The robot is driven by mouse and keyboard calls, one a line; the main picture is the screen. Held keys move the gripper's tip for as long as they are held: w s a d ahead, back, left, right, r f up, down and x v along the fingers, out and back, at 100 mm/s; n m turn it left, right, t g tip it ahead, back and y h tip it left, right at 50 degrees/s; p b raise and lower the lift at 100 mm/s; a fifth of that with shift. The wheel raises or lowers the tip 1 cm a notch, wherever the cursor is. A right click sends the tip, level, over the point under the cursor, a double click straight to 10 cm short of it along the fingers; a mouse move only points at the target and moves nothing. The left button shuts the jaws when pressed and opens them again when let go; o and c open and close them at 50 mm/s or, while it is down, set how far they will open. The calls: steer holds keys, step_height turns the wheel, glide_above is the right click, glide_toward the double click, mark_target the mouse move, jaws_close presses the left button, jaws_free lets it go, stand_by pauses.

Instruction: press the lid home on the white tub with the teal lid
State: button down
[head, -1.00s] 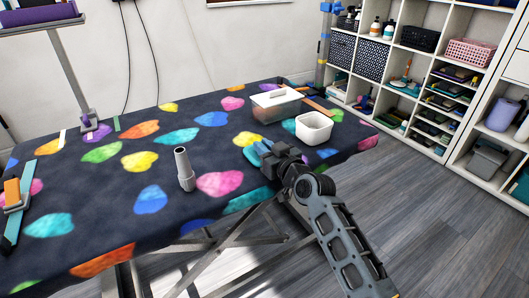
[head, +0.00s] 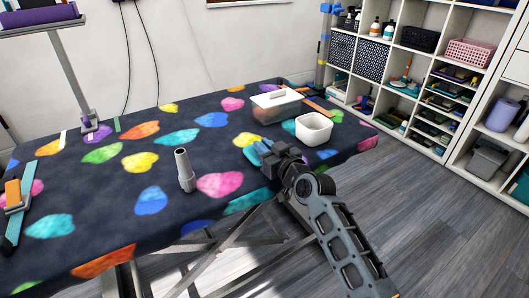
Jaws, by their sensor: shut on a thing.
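The white tub (head: 314,129) stands upright and uncovered on the patterned table, right of the middle. My gripper (head: 264,153) is just left of and nearer than the tub, low over the table. It is shut on a teal-blue piece that looks like the teal lid (head: 253,156), apart from the tub. The gripper body hides part of this piece, so its full outline and tilt cannot be told.
A clear box with a pale lid (head: 277,104) stands behind the tub, close to it. A grey upright nozzle (head: 184,170) stands left of my gripper. The patterned table (head: 110,205) has free room between them. Shelves (head: 425,75) line the right wall.

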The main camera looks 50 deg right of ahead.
steer(key=shift+r+p, duration=1.9)
steer(key=shift+r, duration=0.65)
steer(key=shift+s, duration=0.1)
